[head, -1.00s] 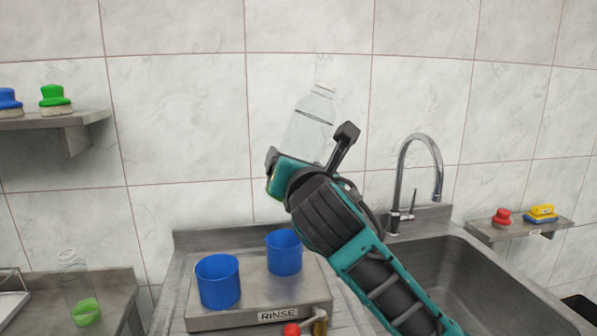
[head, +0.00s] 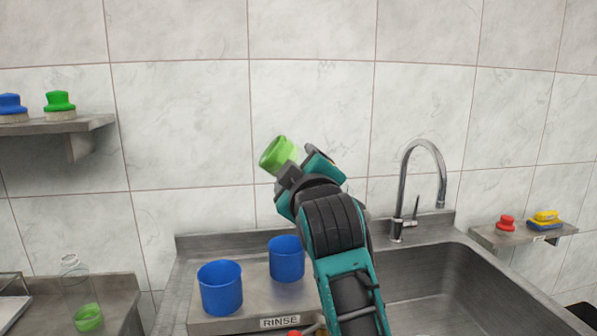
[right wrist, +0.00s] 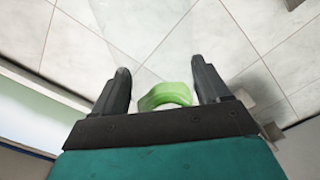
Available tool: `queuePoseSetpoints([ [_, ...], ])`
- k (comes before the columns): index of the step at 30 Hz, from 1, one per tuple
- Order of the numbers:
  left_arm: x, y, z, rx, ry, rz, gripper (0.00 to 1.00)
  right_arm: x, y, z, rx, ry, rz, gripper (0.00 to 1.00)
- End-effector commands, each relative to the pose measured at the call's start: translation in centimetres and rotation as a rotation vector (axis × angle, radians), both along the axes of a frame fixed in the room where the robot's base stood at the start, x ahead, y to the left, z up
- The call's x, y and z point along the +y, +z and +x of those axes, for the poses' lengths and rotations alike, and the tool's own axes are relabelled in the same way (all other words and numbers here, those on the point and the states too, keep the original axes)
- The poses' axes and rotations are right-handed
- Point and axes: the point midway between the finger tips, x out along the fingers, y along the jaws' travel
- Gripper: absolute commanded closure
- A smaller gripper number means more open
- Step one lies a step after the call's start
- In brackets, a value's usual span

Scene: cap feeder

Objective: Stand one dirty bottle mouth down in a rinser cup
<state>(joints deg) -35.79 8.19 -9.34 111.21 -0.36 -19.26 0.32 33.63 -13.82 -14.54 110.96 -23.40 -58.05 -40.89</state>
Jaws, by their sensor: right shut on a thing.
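My right gripper (head: 305,165) is shut on a clear bottle with a green end (head: 278,155), held in the air above and behind the rinser. The green end points up and to the left; the rest of the bottle and its mouth are hidden behind my gripper. In the right wrist view the green band (right wrist: 165,96) shows between the two fingers (right wrist: 160,85). Two blue rinser cups, a left one (head: 220,287) and a right one (head: 286,258), stand upright below the gripper. My left gripper is not in view.
Another clear bottle with a green bottom (head: 88,318) stands upright on the left counter. The cups sit on a metal base with a RINSE label (head: 280,322). A tap (head: 398,212) and sink basin (head: 440,280) are at the right. Shelves with scrubbers (head: 60,101) flank the area.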

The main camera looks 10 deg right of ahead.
Motion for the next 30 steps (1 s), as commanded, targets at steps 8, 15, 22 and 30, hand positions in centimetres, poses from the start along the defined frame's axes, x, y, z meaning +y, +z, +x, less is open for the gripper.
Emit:
queuePoseSetpoints([
  [8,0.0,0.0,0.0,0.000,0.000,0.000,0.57,0.1,0.0,0.0,0.002,0.000,0.582,0.54],
  [15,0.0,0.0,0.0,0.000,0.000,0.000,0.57,0.0,0.0,0.0,0.000,0.000,0.855,0.54],
  [22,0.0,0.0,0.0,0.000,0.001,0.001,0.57,0.0,-0.9,3.8,0.002,-0.001,0.883,0.54],
  [30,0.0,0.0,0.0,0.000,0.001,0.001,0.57,0.0,-2.0,9.1,0.001,-0.001,0.881,0.54],
])
